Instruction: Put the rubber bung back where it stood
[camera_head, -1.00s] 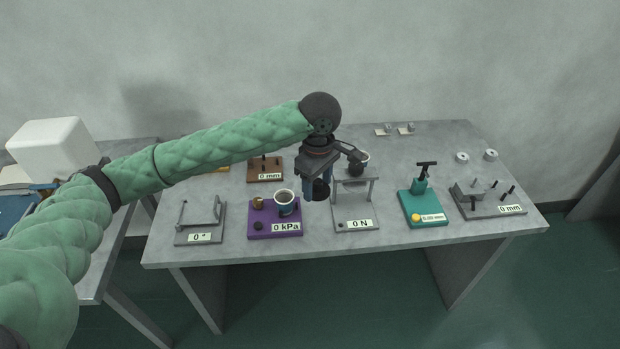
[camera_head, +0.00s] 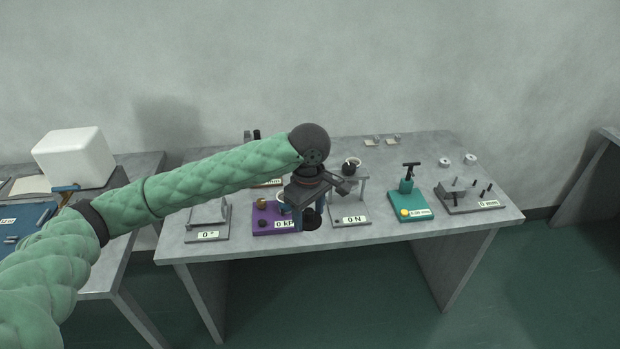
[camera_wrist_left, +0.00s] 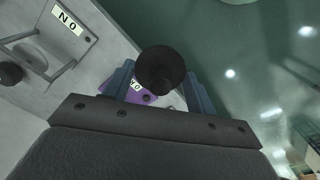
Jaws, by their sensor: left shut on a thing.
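My left gripper (camera_head: 309,212) is shut on the dark, round rubber bung (camera_head: 311,221). The bung also shows between the blue fingers in the left wrist view (camera_wrist_left: 160,68). The gripper is near the table's front edge, between the purple 0 kPa stand (camera_head: 262,226) and the grey 0 N stand (camera_head: 352,213). I cannot tell the bung's height above the table. A white-rimmed cup (camera_head: 281,196) on the purple stand is partly hidden by my gripper. My right gripper is not in view.
On the grey table (camera_head: 390,233) are a grey 0° frame (camera_head: 208,222) at left, a teal press (camera_head: 410,204) and a grey 0 mm fixture (camera_head: 470,201) at right. A side table with a white block (camera_head: 73,157) stands at left.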

